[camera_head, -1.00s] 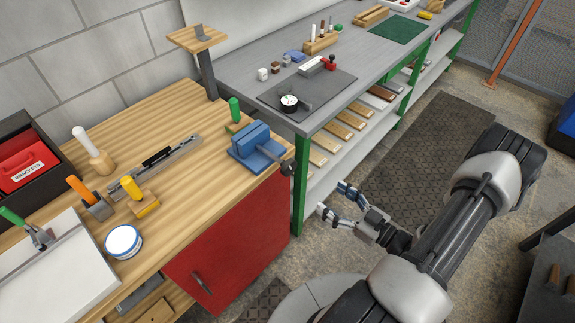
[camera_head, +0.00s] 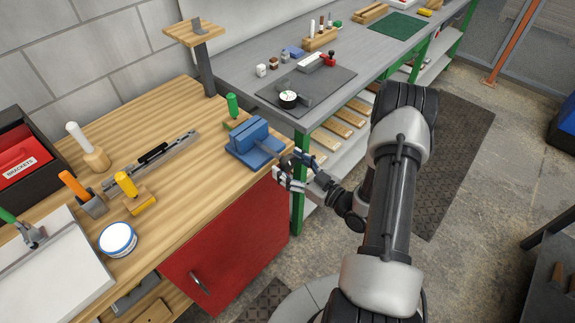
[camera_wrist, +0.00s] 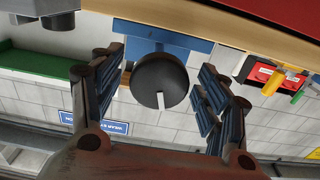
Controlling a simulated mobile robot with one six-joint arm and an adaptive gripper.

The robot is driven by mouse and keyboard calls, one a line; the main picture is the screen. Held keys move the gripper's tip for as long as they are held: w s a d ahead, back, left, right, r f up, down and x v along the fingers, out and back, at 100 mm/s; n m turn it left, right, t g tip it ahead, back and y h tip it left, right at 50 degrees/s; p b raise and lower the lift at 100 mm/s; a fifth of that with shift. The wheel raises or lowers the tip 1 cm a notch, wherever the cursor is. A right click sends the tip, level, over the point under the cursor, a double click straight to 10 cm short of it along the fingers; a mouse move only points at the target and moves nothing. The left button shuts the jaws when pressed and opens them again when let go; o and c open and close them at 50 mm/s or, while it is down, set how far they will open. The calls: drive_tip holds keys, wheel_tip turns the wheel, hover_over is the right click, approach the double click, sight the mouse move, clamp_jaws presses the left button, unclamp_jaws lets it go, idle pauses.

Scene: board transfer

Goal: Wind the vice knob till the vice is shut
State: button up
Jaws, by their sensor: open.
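The blue vice (camera_head: 248,142) sits at the right edge of the wooden bench. In the wrist view, its dark round knob (camera_wrist: 160,82) faces my camera and has a white mark pointing down in the picture. My gripper (camera_head: 291,168) is at the knob end of the vice. In the wrist view, my gripper (camera_wrist: 158,88) is open, with one blue-padded finger on each side of the knob. A gap shows between the knob and each finger. In the head view, my fingers partly hide the knob. The gap between the vice jaws is hard to make out.
A green-handled tool (camera_head: 232,106) stands just behind the vice. A yellow-handled tool (camera_head: 128,186) and a round white tin (camera_head: 118,239) are farther left on the bench. The red cabinet front (camera_head: 230,240) lies below the bench edge. The grey bench (camera_head: 240,72) stands behind.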

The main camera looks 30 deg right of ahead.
drive_tip(key=shift+w+a, duration=0.2)
drive_tip(key=shift+w, duration=0.3)
